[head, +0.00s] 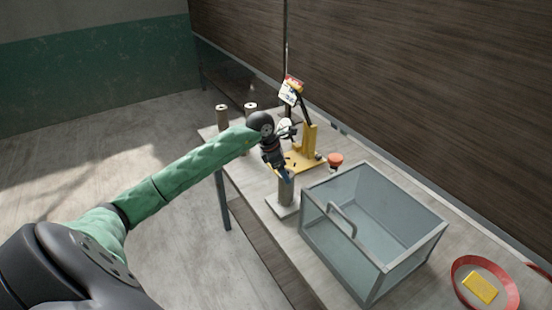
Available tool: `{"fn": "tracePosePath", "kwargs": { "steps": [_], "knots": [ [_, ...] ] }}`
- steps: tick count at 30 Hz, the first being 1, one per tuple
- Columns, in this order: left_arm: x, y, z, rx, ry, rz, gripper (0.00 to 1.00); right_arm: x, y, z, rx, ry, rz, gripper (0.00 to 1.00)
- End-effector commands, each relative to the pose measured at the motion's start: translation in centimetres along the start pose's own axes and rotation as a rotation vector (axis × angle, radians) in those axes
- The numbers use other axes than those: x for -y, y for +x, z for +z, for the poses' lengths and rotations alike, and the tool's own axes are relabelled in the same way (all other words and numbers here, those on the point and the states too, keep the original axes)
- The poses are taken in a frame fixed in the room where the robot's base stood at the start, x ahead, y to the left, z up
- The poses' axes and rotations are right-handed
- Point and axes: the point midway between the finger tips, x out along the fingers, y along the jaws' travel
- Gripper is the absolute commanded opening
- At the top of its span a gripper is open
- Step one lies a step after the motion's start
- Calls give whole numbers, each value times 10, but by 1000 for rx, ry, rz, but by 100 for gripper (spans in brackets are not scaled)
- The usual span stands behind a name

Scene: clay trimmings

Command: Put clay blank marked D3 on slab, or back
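My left gripper (284,174) points down at the top of a grey-brown clay cylinder (286,191). The cylinder stands upright on a pale square slab (281,208) near the table's left edge. The fingertips are at or just above the cylinder's top; I cannot tell whether they touch or grip it. Two similar cylinders stand upright at the table's far left corner, one on the left (222,118) and one on the right (250,113), partly behind my arm. No D3 marking is legible on any of them. My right gripper is out of view.
A yellow stand (309,143) is just behind my gripper, with a small orange-topped item (335,160) beside it. An open glass-walled box (330,246) with a handle stands close to the slab's right. A red round tray (457,277) holds a yellow block (480,288).

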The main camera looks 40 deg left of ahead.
Motion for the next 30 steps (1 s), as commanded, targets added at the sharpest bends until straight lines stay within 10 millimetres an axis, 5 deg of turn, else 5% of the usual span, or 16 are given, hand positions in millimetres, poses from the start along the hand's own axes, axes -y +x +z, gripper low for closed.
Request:
{"fn": "tracePosePath", "kwargs": {
  "steps": [12, 30],
  "knots": [
    [0, -61, 0, 0, 1, 2, 76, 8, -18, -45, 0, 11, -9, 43],
    [0, -74, 0, 0, 0, -1, 76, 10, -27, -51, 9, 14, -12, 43]
  ]
}}
